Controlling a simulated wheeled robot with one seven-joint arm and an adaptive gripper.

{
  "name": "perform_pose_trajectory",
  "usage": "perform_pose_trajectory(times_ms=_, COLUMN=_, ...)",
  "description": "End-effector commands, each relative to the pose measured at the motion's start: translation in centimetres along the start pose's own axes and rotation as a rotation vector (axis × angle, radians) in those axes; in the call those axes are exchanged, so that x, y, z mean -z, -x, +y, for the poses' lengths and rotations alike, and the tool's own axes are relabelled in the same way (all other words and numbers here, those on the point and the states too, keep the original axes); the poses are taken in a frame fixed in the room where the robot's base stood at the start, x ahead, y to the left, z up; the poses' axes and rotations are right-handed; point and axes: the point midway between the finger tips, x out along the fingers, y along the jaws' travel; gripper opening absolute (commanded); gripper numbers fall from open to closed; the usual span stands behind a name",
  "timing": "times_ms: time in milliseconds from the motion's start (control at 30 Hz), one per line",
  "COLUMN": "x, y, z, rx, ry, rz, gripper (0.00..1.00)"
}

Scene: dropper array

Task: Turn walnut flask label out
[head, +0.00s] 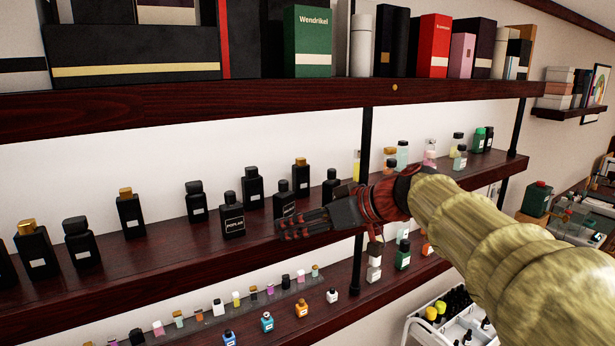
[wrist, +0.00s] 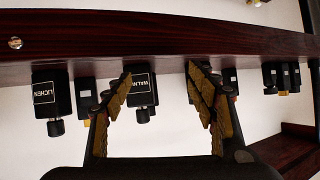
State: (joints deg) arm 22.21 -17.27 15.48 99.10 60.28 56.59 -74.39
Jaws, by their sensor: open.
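The walnut flask (wrist: 142,92) is black with a dark cap and a white-framed label. In the upside-down wrist view its label faces my camera, with the first letters "WALN" readable and the rest hard to read. In the head view it appears to be the black flask (head: 284,188) just behind my fingertips, its lower part partly covered. My gripper (head: 284,229) is open in front of the middle shelf. In the wrist view my open gripper (wrist: 162,86) has its fingers on either side of the flask, the left one close to its edge. Contact cannot be told.
The lichen flask (wrist: 52,95) stands beside it, left in the wrist view. The poplar flask (head: 232,214) stands left of it in the head view. Several black flasks stand further back. The upper shelf (head: 395,87) overhangs; a black post (head: 365,140) stands behind my gripper.

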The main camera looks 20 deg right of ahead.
Motion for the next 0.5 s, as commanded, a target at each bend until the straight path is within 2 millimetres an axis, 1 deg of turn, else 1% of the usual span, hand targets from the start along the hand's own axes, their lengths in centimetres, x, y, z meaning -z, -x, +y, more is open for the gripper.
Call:
perform_pose_trajectory(times_ms=33, x=1.8, y=0.4, z=1.2, rx=-0.003, ry=0.015, rz=0.028, gripper=0.58)
perform_pose_trajectory(times_ms=100, x=3.4, y=0.8, z=2.4, rx=-0.008, ry=0.040, rz=0.064, gripper=0.58)
perform_pose_trajectory(times_ms=200, x=4.7, y=1.0, z=3.4, rx=-0.012, ry=0.064, rz=0.096, gripper=0.58)
perform_pose_trajectory(times_ms=267, x=5.1, y=1.0, z=3.7, rx=-0.013, ry=0.072, rz=0.107, gripper=0.58)
perform_pose_trajectory(times_ms=367, x=5.3, y=0.5, z=3.8, rx=-0.012, ry=0.076, rz=0.111, gripper=0.58)
perform_pose_trajectory(times_ms=500, x=5.4, y=-1.3, z=3.7, rx=-0.009, ry=0.075, rz=0.109, gripper=0.58)
